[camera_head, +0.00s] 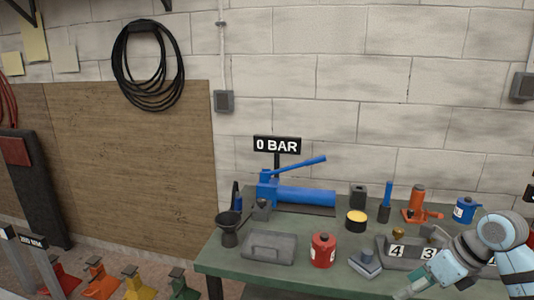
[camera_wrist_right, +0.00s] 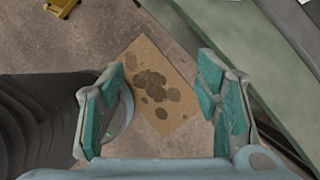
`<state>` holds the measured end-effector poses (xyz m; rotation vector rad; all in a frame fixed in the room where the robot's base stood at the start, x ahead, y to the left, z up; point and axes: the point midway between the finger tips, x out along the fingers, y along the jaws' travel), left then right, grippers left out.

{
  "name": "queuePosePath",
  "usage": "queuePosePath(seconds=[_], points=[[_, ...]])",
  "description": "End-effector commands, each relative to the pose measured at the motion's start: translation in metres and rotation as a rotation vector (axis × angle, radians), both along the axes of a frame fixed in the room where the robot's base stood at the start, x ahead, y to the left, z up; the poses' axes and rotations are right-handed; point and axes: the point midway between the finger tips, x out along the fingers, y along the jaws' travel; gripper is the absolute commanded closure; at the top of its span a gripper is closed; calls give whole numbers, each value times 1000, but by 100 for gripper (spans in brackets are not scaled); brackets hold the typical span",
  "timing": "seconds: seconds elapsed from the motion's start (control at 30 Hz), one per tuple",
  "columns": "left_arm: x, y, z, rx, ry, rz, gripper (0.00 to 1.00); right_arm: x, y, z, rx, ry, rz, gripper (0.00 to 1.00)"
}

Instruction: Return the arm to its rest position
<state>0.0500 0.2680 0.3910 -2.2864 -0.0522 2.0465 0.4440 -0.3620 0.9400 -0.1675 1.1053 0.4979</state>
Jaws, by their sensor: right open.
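My right arm comes in at the lower right of the head view, over the right front part of the green bench (camera_head: 222,262). Its gripper end is at the bottom edge and only partly shows. In the right wrist view my right gripper (camera_wrist_right: 165,88) is open, its two teal-padded fingers wide apart with nothing between them. It points down over the concrete floor beside the bench edge. My left gripper is in neither view.
On the bench stand a blue hand pump (camera_head: 305,196), a red can (camera_head: 323,250), a grey toolbox (camera_head: 269,248), a black funnel (camera_head: 229,229) and a numbered grey block (camera_head: 412,252). Stained cardboard (camera_wrist_right: 158,90) lies on the floor. Colored jack stands (camera_head: 101,280) stand left of the bench.

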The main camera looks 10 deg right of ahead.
Motion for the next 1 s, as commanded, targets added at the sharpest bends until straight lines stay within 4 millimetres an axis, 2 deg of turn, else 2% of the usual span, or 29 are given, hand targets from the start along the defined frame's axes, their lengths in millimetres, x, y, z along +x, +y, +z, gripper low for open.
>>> queuePosePath(seconds=[0.27,0.37,0.4,0.47,0.53,0.57,0.6,0.67,0.7,0.77,0.8,0.83,0.87,0.9,0.97,1.0], points=[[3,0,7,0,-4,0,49,14,56,-22,309,3,12,42],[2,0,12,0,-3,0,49,22,91,-32,550,14,-35,42],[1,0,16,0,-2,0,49,27,107,-37,696,26,-85,42],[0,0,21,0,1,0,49,36,124,-45,937,49,-211,42],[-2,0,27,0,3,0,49,50,127,-63,1226,86,-447,42],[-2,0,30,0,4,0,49,54,121,-79,1347,108,-587,42],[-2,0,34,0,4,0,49,57,109,-104,1484,134,-784,42],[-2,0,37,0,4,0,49,53,89,-147,1618,166,-1062,42],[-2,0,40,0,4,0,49,43,75,-181,1678,188,-1254,42],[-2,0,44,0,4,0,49,16,57,-237,1730,220,-1552,42],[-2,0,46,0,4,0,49,-8,48,-274,1740,239,-1748,42],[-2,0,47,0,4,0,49,-30,43,-301,1735,253,-1893,42],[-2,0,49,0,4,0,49,-53,39,-326,1718,265,-2032,42],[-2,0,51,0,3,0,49,-86,37,-357,1684,278,-2211,42],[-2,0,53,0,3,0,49,-141,38,-398,1605,296,-2466,42],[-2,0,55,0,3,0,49,-180,42,-421,1536,305,-2628,42]])
